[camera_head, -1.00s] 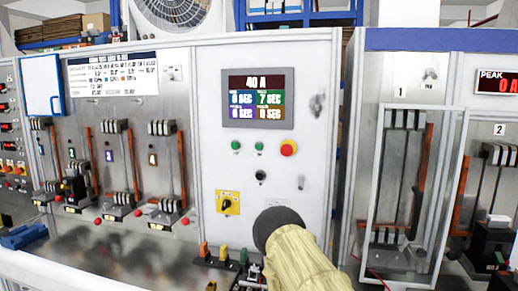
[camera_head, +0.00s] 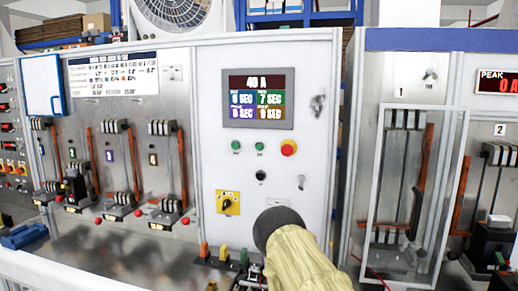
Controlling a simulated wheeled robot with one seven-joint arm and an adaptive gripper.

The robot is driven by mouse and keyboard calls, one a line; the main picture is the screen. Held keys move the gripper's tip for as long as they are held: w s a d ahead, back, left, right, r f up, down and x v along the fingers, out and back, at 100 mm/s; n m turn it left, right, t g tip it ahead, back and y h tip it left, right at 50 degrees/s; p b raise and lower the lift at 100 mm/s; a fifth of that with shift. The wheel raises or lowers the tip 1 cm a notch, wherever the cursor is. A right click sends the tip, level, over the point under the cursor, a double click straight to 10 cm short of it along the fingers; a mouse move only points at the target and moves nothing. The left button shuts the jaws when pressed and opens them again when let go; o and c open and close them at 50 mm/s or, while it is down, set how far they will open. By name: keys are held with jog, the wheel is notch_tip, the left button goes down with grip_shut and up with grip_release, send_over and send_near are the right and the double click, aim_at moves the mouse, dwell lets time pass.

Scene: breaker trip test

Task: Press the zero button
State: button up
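The grey control panel (camera_head: 215,165) stands upright in the middle of the view. Its screen (camera_head: 259,97) shows 40 A above coloured boxes with second counts. Below the screen are two green buttons (camera_head: 247,146), a red button (camera_head: 288,148) and a small black button (camera_head: 261,175). Their small labels are unreadable, so I cannot tell which one is the zero button. My arm, beige with a dark rounded end (camera_head: 278,223), rises from the bottom edge in front of the panel's lower part. I cannot make out any gripper fingers.
A yellow rotary switch (camera_head: 228,203) is at the panel's lower left. Coloured terminals (camera_head: 222,254) stand on the bench below. Breaker stations with levers and red knobs line the left. A clear-doored cabinet (camera_head: 408,190) stands at right. A blue object (camera_head: 24,236) lies on the left bench.

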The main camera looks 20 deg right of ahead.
grip_shut()
dwell(1.1)
